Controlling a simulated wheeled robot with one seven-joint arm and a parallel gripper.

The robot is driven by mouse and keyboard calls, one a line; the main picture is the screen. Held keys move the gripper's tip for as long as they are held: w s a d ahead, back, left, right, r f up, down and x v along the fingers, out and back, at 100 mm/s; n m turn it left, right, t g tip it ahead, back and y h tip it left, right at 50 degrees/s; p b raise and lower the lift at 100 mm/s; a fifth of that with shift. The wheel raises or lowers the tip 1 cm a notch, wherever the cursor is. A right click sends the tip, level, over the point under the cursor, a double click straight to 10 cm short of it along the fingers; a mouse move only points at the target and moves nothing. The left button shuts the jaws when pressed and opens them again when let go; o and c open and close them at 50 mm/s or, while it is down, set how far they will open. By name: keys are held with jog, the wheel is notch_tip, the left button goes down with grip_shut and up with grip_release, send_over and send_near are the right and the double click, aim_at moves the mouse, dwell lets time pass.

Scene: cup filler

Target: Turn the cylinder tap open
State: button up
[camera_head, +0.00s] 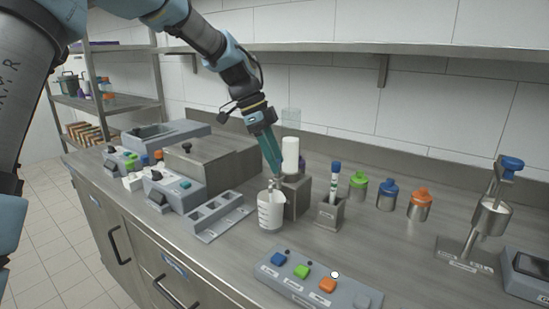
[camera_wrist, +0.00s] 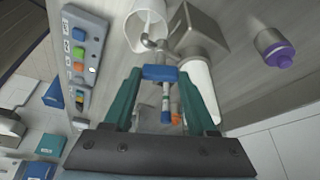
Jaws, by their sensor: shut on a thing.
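The tap (camera_wrist: 156,46) is a metal spout on the front of a grey box (camera_head: 297,196), with a white cylinder (camera_head: 290,156) above. Its small blue handle (camera_wrist: 160,74) lies between my teal fingertips in the wrist view. My gripper (camera_head: 276,171) reaches down to the tap and is shut on this handle. The handle is hidden by the fingers in the head view. A white measuring cup (camera_head: 270,212) stands upright below the spout; its open mouth shows in the wrist view (camera_wrist: 146,24).
A marker holder (camera_head: 330,214) stands right of the box. Green (camera_head: 358,184), blue (camera_head: 387,195) and orange-lidded (camera_head: 420,205) jars stand behind. A button panel (camera_head: 318,284) lies in front, an empty slotted tray (camera_head: 218,216) left. A metal stand (camera_head: 470,249) is at right.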

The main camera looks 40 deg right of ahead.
jog(key=m+y+p, duration=0.1)
jog(key=m, duration=0.2)
jog(key=shift+d+r+g+p, duration=0.1)
jog(key=shift+g+p, duration=0.2)
jog(key=shift+m, duration=0.4)
jog(key=shift+s, duration=0.35)
dwell(0.7)
jog(key=o, duration=1.4)
jog(key=shift+c, duration=0.2)
jog(key=shift+w, duration=0.2)
jog(key=p+v, duration=0.9)
jog(key=v, duration=0.3)
jog(key=shift+w+a+p, duration=0.3)
jog(key=shift+a+p, duration=0.05)
jog(key=shift+a, duration=0.05)
